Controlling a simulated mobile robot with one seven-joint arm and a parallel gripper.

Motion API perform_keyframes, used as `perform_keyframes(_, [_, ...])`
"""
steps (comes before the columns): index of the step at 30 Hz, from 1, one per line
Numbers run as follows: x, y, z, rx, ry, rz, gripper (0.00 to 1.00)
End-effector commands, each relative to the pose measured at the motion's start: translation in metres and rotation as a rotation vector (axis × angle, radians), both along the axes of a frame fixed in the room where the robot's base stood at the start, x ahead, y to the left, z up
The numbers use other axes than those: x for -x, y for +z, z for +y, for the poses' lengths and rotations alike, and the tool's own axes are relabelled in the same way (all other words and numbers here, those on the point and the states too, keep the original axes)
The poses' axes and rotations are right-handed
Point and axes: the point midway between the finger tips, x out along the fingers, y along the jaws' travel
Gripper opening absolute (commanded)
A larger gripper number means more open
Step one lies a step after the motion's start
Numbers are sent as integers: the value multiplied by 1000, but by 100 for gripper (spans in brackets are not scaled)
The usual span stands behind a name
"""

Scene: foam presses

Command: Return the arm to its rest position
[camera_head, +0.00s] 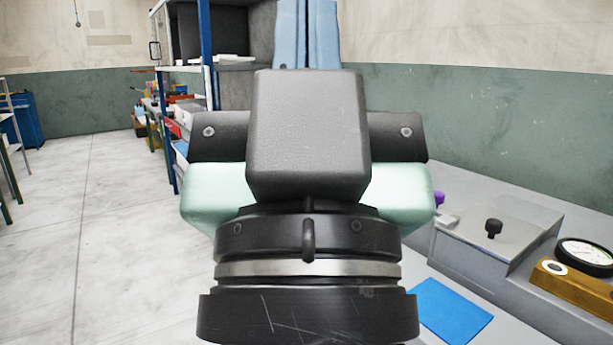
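My gripper (308,135) fills the middle of the head camera view, seen from behind and held up close to the camera. Its black wrist rings, with one silver band, are at the bottom, and a dark block and a dark crossbar with bolts are above. A pale green piece (210,195) sticks out evenly on both sides under the crossbar. I cannot tell whether it is part of the gripper or something held.
A grey bench (410,235) on the right carries a metal box with a black knob (493,228), a dial gauge (585,254) and a blue sheet (450,310). Shelving with a blue post (207,50) is left. The floor (110,230) at left is clear.

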Motion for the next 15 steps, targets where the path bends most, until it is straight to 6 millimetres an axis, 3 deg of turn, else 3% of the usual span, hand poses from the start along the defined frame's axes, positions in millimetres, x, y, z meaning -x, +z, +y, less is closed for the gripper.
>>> perform_keyframes(1, [0, 38, 0, 1, -1, 0, 0])
perform_keyframes(15, [-1, 180, 1, 3, -3, 3, 0])
